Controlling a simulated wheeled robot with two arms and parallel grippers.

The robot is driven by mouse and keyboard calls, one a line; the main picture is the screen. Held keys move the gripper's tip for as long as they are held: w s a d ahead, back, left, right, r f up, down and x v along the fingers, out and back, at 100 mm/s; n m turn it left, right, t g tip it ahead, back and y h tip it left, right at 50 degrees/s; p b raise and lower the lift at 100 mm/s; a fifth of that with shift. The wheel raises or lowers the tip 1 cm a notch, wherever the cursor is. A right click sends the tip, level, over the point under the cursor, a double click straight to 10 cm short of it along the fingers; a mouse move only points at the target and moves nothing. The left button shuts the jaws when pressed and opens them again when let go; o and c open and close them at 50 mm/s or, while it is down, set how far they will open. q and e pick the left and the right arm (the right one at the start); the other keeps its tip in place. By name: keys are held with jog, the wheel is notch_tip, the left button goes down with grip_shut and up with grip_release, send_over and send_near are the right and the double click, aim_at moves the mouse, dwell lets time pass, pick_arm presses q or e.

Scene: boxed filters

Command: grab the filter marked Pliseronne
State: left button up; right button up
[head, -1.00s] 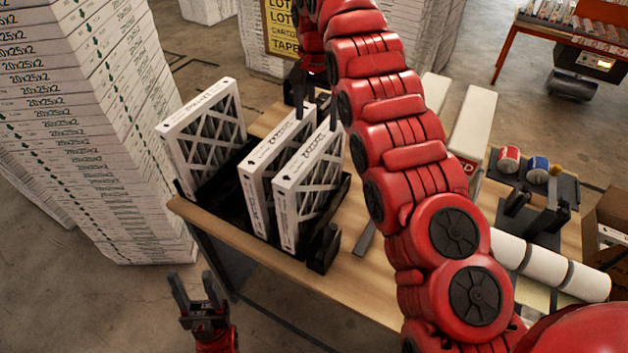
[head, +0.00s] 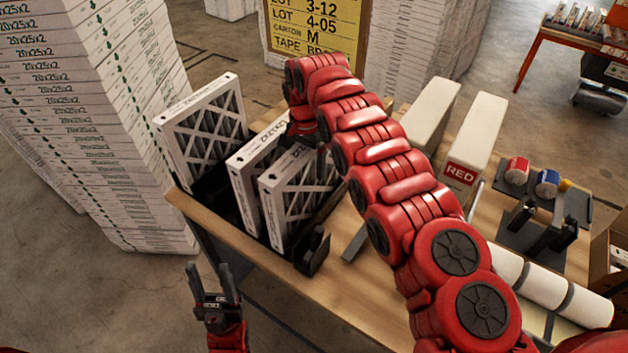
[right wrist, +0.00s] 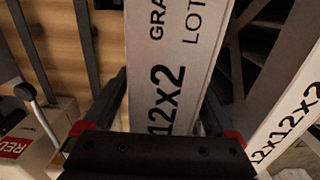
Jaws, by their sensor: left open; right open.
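Three white-framed filters stand on edge in a black rack (head: 313,252) on the wooden table: a left one (head: 203,130), a middle one (head: 243,195) and a right one (head: 272,215). The name Pliseronne cannot be read on any of them. My right gripper (head: 312,160) is open at the top of the right filter. In the right wrist view, that filter's printed edge (right wrist: 170,60) lies between the open fingers; contact cannot be told. The middle filter's edge (right wrist: 290,120) shows to its right. My left gripper (head: 209,268) is open and empty in front of the table.
Tall stacks of boxed filters (head: 85,120) stand left of the table. Long white boxes (head: 470,135), one labelled RED, stand at its back right. Tape rolls (head: 517,170) and white rolls (head: 545,282) lie at the right. A yellow sign (head: 318,28) is behind.

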jog(key=shift+d+f, duration=0.2)
jog(key=shift+d, duration=0.05)
jog(key=shift+a, duration=0.45)
jog(key=c, duration=0.3)
jog(key=shift+a, duration=0.1)
jog(key=shift+c, duration=1.2)
jog(key=shift+d, duration=0.35)
jog(key=c, duration=0.7)
grip_shut()
jog(key=shift+a, duration=0.2)
